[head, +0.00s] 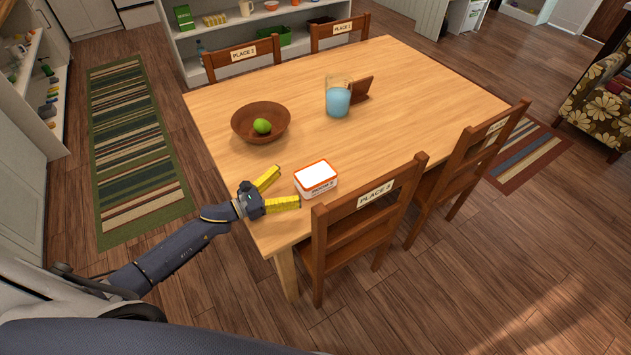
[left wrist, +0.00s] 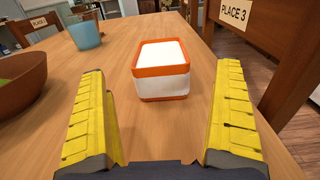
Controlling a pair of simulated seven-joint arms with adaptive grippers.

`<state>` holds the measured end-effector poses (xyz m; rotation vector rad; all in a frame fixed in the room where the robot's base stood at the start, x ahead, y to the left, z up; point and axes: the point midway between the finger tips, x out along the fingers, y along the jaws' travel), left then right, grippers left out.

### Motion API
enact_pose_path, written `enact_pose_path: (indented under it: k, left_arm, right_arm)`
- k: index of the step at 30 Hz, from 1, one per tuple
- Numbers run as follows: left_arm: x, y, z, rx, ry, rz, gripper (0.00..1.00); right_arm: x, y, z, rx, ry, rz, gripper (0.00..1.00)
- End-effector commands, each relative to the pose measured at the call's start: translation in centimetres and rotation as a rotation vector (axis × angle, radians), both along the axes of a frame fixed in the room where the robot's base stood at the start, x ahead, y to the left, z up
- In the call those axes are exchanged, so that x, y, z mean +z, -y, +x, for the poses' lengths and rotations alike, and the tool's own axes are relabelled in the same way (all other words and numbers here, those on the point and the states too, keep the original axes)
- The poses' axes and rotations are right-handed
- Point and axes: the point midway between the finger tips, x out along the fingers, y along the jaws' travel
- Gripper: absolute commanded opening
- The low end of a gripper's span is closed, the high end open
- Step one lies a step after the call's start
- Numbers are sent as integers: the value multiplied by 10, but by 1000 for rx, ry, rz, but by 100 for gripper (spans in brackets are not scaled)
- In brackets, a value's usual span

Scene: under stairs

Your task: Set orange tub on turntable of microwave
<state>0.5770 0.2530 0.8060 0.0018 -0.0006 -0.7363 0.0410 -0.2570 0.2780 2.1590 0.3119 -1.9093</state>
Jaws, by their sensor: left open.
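The orange tub (head: 315,179) is a small box with a white top and an orange rim and base. It stands upright on the wooden table near the front left corner. My left gripper (head: 283,189) is open, with yellow fingers spread, just left of the tub and low over the table. In the left wrist view the tub (left wrist: 162,70) is ahead of and between the open fingers (left wrist: 163,118), apart from both. No microwave or turntable is in view. My right gripper is not in view.
A brown bowl (head: 247,112) with a green fruit (head: 262,126), a blue-filled pitcher (head: 338,99) and a brown stand (head: 362,90) are on the table (head: 430,95). The PLACE 3 chair (head: 372,215) stands close to the tub. The table's right half is clear.

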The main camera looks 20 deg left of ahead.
Motion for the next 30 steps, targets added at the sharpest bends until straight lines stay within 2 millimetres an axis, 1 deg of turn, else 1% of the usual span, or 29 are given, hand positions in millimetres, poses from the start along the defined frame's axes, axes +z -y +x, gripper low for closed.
enact_pose_path:
  k: [3,11,19,24,30]
  left_arm:
    - [0,9,9,0,0,-1,100]
    - [0,15,17,1,0,-1,100]
    - [-1,36,41,1,0,-3,100]
    - [-2,46,51,0,0,-1,100]
    - [-2,49,54,0,-1,-1,100]
  right_arm:
    - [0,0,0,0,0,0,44]
    - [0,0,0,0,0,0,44]
    - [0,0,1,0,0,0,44]
    - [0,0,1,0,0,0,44]
    - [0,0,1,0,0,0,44]
